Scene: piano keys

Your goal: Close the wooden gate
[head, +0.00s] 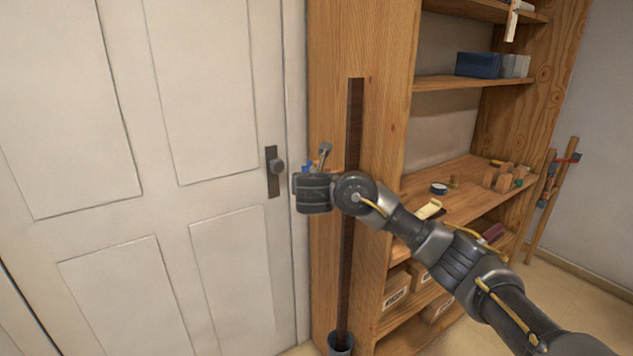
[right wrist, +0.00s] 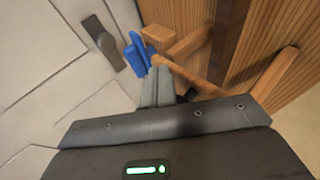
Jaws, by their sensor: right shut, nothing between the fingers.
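No whole wooden gate can be made out. In the right wrist view, wooden bars (right wrist: 195,76) with a blue fitting (right wrist: 137,54) at their left end lie just beyond my right gripper (right wrist: 160,82). Its grey fingers are shut with nothing between them, their tips close to the blue fitting and bars; I cannot tell whether they touch. In the head view my right arm reaches in from the lower right. A bit of the blue fitting (head: 307,166) shows above the wrist, which hides most of the bars. My left gripper is out of view.
A white panelled door (head: 210,130) with a dark handle (head: 277,167) stands at the left. A wooden shelf unit (head: 388,130) holds boxes and small blocks. A wooden frame with blue and red fittings (head: 553,190) leans at the far right.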

